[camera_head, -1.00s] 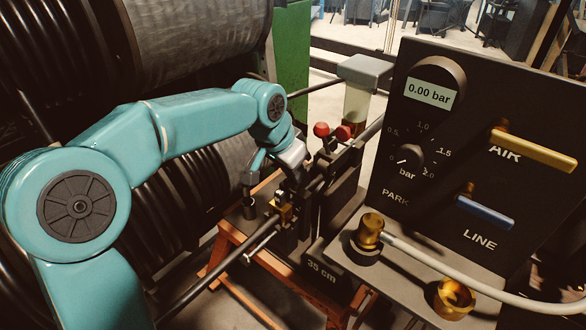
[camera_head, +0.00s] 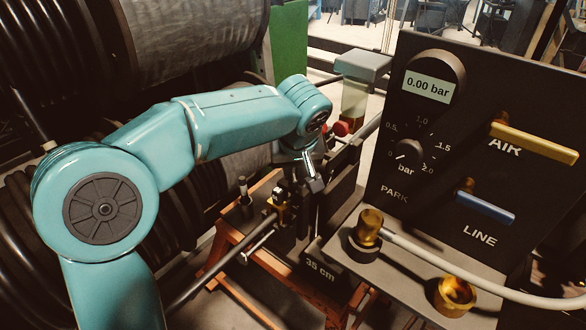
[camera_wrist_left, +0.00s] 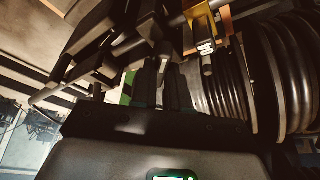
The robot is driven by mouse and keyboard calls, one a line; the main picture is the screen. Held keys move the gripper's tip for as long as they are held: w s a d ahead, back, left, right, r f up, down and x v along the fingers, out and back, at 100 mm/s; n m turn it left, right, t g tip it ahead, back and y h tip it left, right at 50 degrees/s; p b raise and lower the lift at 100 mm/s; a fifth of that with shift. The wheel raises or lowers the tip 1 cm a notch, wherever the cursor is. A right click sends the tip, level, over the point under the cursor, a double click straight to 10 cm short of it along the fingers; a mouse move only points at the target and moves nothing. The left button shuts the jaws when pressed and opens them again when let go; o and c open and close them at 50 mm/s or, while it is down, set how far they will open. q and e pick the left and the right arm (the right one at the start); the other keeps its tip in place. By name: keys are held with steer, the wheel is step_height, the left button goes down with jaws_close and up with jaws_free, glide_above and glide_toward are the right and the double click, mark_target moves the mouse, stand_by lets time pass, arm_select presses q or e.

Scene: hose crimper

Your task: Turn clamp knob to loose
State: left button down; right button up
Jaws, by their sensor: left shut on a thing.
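My left gripper (camera_head: 314,186) reaches down over the dark clamp rig beside the 35 cm label. My right gripper is not in view.
The black control panel (camera_head: 385,222) with its 0.00 bar display (camera_head: 428,87), yellow AIR lever (camera_head: 535,142) and blue LINE lever (camera_head: 485,207) stands at right. A brass fitting (camera_head: 369,226) with a pale hose is in front. Large hose reels (camera_head: 60,60) stand behind my left arm.

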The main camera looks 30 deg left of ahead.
arm_select(q)
steer(key=shift+d+n+g, duration=0.1)
steer(key=shift+n+g, duration=0.3)
steer(key=shift+n, duration=0.6)
steer(key=c, duration=1.1)
jaws_free()
